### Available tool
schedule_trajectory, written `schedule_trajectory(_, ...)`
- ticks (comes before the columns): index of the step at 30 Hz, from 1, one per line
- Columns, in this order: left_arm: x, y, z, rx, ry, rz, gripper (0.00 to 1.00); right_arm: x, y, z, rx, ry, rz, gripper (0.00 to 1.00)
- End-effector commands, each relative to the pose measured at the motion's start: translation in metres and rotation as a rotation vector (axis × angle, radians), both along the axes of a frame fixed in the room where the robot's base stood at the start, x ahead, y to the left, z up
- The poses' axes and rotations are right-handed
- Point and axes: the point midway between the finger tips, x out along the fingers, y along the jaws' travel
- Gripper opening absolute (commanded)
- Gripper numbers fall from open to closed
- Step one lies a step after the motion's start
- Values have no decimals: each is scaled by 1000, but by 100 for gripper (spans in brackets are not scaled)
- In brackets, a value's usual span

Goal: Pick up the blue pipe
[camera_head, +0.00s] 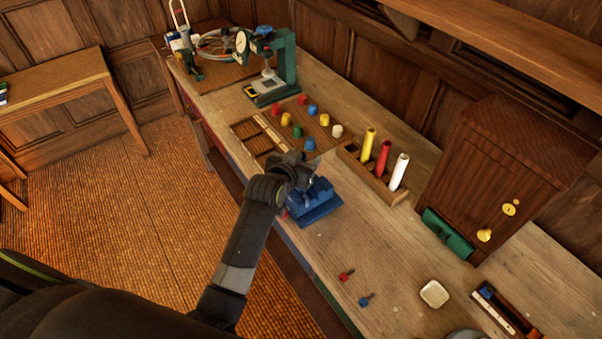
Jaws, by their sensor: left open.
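My left arm comes in from the lower left, and its dark gripper (308,181) is open over a blue vise-like block (316,206) at the bench's front edge. The gripper hides part of this block, and I cannot tell whether they touch. No blue pipe can be made out clearly. A wooden rack (366,181) right of the gripper holds upright yellow (368,143), red (383,157) and white (399,171) pipes. My right gripper is not in view.
A board with coloured knobs (311,109) lies behind the gripper. A green press (284,66) stands farther back. A wooden cabinet (490,180) is at right. Small red (345,277) and blue (364,300) pieces and a pale dish (434,294) lie on the front right bench.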

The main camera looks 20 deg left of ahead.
Motion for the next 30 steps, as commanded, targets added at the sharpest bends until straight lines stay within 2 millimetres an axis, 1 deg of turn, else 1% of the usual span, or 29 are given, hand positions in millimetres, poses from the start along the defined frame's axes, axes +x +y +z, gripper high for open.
schedule_trajectory(3, 4, 0, -1, 0, 0, 0, 51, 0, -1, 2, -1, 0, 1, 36)
schedule_trajectory(10, 4, 0, -2, 0, 0, 0, 51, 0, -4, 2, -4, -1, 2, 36)
schedule_trajectory(21, 4, 0, -2, 0, 0, 0, 2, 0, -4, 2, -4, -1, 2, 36)
schedule_trajectory(22, 4, 0, -2, 0, 0, 0, 0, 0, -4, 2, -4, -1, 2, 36)
schedule_trajectory(30, 4, -1, -1, 0, -1, 0, 0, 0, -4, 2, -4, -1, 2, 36)
